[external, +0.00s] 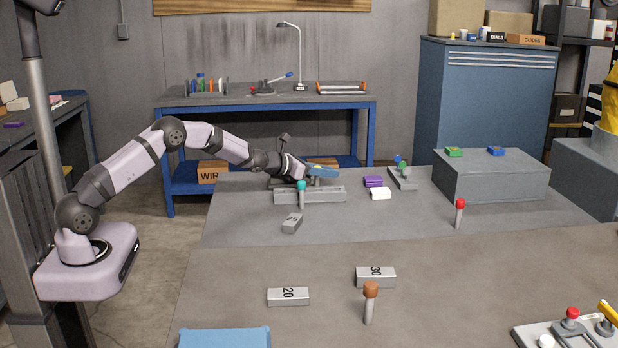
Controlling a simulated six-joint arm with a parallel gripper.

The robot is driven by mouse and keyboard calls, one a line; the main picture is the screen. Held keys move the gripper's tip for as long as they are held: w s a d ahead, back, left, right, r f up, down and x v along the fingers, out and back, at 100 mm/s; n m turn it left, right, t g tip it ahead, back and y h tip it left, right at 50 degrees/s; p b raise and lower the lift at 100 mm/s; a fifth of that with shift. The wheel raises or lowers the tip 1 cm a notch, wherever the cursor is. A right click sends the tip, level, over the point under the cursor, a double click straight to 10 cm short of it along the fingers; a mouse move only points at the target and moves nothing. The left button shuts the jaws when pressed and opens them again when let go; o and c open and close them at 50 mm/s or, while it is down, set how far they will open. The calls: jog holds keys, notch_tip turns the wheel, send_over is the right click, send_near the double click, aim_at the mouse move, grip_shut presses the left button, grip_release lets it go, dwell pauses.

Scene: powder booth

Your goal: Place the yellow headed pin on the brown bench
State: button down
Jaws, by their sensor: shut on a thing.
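My gripper (312,173) is low over the far grey bench, behind a grey slotted block (328,195). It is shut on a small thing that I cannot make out. A flat blue piece (324,172) shows right at its tip, with a little yellow beside it. I cannot pick out a yellow headed pin clearly; the jaws and the blue piece may hide it. The nearer bench top (480,275) looks brownish and is the likely brown bench. A brown headed pin (370,302) stands upright on it.
A teal headed pin (301,194) stands by the slotted block. A red headed pin (460,213) stands farther right. Metal blocks marked 20 (288,297) and 30 (376,277) lie on the near bench. A lever fixture (575,328) fills its right corner. The near bench's middle right is clear.

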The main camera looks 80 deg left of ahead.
jog(key=c, duration=1.6)
grip_release()
jog(key=shift+r, duration=0.1)
jog(key=shift+r+p, duration=0.15)
jog(key=shift+p, duration=0.25)
jog(key=shift+s+b, duration=0.25)
jog(key=shift+b, duration=0.05)
jog(key=b+v, duration=0.3)
jog(key=v, duration=0.8)
jog(key=shift+s+d+r, duration=0.1)
jog(key=shift+s+d, duration=0.1)
